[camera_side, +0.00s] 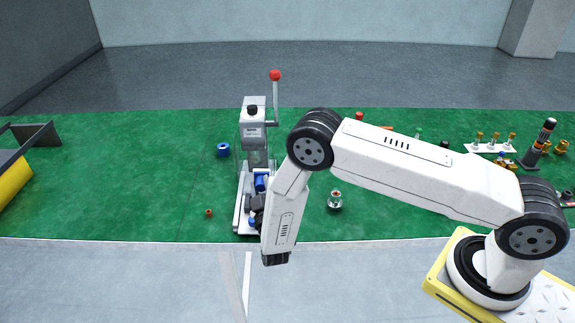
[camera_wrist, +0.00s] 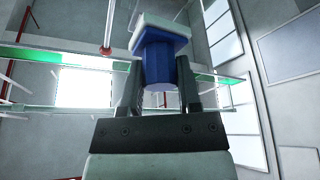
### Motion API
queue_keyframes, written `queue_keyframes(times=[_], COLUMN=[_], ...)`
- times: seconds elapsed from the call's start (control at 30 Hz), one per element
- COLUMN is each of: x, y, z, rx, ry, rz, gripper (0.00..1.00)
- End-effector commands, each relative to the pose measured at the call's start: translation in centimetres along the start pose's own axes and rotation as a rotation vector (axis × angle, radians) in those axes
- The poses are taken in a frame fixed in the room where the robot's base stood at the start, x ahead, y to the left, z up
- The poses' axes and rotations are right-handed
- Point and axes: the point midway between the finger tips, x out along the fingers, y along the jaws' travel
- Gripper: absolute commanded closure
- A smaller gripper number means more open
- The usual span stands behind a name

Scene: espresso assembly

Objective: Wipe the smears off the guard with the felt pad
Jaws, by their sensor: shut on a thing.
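My gripper (camera_wrist: 160,92) is shut on the blue handle of the felt pad (camera_wrist: 163,60). The pad's pale felt face (camera_wrist: 160,28) points away from my jaws in the wrist view. In the side view the blue of the pad (camera_side: 260,181) shows in front of the espresso machine (camera_side: 254,128), beside my forearm. The guard is a clear panel with greenish edges (camera_wrist: 40,55), crossing the wrist view behind the pad. I cannot make out smears on it, nor whether the felt touches it. My jaws are mostly hidden in the side view.
The machine's lever with a red knob (camera_side: 275,75) rises beside it. A blue ring (camera_side: 223,150), a small orange-brown part (camera_side: 208,212) and a metal part (camera_side: 335,199) lie on the green mat (camera_side: 120,200). A white rack (camera_side: 490,149) stands right. The mat's left middle is clear.

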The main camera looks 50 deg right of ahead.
Motion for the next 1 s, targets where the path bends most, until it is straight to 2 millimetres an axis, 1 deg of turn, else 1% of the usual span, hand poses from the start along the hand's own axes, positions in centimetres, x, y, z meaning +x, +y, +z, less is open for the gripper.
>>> queue_keyframes(times=[0.17, 0.37, 0.57, 0.87, 1.0], x=[0.1, 0.6, 1.9, 4.5, 4.9], y=[0.0, 0.0, 0.0, 0.1, -1.2], z=[0.0, 0.2, 0.8, 1.9, 1.2], rx=[0.000, 0.000, -0.001, 0.000, 0.002], ry=[0.001, 0.000, -0.001, -0.001, 0.002], rz=[0.001, 0.002, 0.002, 0.002, 0.000], gripper=[1.00, 1.00, 1.00, 1.00, 1.00])
